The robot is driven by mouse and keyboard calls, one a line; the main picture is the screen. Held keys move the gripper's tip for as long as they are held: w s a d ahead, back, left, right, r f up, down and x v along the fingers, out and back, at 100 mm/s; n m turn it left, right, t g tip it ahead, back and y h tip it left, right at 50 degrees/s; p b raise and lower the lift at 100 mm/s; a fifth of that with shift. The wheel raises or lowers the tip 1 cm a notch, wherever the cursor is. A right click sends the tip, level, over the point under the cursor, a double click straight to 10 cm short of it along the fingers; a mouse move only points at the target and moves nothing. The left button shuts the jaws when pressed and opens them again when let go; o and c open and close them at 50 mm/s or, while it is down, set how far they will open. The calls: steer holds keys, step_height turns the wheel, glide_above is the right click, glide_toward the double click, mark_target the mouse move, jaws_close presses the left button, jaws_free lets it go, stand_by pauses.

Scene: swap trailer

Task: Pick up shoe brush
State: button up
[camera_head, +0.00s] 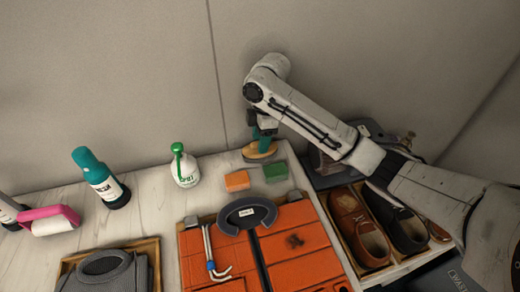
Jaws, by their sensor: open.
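The shoe brush (259,154) appears to be the tan, oval wooden piece at the back of the pale table, near the wall. My gripper (263,139) is open and points down right over it, its teal fingers overlapping the brush's upper part in the picture. The fingers hide part of the brush, and I cannot tell whether they touch it or straddle it.
An orange sponge (236,181) and a green sponge (275,172) lie just in front. A white spray bottle (184,168) stands left. Brown shoes (358,225) and a dark shoe (401,228) sit in a tray right.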

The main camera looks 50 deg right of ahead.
steer(key=shift+c, duration=0.3)
jaws_close()
stand_by(0.4)
